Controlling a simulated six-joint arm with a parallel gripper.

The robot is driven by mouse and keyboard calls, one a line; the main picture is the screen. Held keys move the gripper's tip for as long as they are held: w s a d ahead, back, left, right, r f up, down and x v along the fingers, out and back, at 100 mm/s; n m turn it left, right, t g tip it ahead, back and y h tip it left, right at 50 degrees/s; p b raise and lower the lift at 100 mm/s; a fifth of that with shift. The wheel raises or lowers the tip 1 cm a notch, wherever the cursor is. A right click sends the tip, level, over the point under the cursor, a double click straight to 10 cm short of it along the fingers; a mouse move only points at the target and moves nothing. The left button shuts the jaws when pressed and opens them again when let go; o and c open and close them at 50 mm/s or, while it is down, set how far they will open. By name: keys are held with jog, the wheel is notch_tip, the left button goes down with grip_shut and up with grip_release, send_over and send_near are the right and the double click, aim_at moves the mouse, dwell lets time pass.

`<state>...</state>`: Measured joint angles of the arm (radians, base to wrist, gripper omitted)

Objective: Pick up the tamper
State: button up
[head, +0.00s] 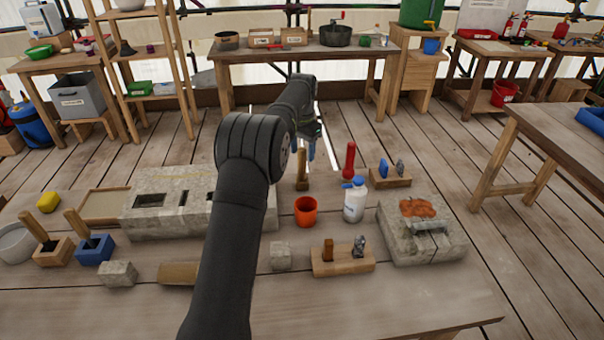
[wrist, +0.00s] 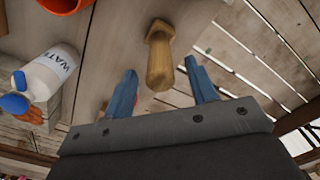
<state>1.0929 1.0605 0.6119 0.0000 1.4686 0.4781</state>
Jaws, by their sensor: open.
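The tamper, which I take to be the upright wooden tool (head: 302,171), stands at the far side of the near table in the head view. In the wrist view its wooden handle (wrist: 160,62) points toward the camera, with a wider part beyond. My gripper (head: 311,150) is just above and right of it in the head view. In the wrist view the blue fingers of my gripper (wrist: 161,72) are apart, one on each side of the handle. Nothing is held. I cannot tell any contact with the handle.
An orange cup (head: 306,210) and a white water bottle (head: 354,203) stand nearer. A red-handled tool (head: 349,160) and a wooden block with blue and grey pieces (head: 391,178) are to the right. A long stone block (head: 165,215) lies left.

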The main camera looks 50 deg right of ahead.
aim_at(302, 157)
notch_tip(302, 157, down, 3)
jog(key=shift+a+f, duration=0.1)
jog(key=shift+f, duration=0.1)
jog(key=shift+c, duration=0.2)
jog(key=c, duration=1.1)
jog(key=shift+r, duration=0.2)
